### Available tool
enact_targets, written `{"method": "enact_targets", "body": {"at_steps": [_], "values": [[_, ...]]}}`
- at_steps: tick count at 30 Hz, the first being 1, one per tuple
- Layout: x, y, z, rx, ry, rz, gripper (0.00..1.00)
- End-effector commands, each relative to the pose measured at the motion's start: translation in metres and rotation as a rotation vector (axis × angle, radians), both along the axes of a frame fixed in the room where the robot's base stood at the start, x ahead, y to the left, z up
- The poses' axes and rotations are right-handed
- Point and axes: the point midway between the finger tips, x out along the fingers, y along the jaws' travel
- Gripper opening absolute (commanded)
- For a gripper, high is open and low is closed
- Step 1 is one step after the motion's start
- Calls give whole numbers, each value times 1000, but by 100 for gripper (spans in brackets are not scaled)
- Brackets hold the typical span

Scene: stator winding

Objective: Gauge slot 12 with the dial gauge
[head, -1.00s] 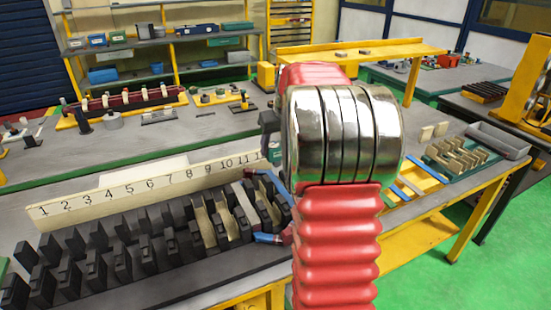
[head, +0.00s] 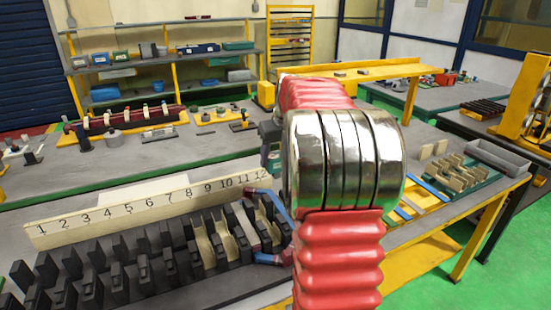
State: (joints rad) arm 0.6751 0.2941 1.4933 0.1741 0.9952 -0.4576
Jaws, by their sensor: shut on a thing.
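The stator (head: 130,265) lies at the front left, with rows of dark teeth and slots between them. A cream number strip (head: 140,205) stands behind it, marked 1 to 12. The 12 is at its right end, close to my arm. Slot 12 is partly hidden by my arm, and its inside cannot be made out. Cream liners (head: 222,240) show in slots towards the right end. My red and chrome arm fills the middle and hides my gripper. A dark grey piece with a green patch (head: 271,147) shows beside the arm; I cannot tell what it is. No dial gauge can be identified.
Blue leads with red ends (head: 270,258) lie by the stator's right end. A green rack of cream pieces (head: 458,174) and a grey tray (head: 498,154) stand to the right. A yellow raised shelf (head: 370,75) stands behind my arm. Another grey bench (head: 100,165) lies beyond.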

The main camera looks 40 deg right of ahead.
Motion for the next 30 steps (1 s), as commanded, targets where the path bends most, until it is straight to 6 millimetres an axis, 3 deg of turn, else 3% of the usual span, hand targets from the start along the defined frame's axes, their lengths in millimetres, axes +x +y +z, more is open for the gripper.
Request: {"method": "enact_targets", "body": {"at_steps": [30], "values": [[0,0,44,-1,-2,0,29]]}}
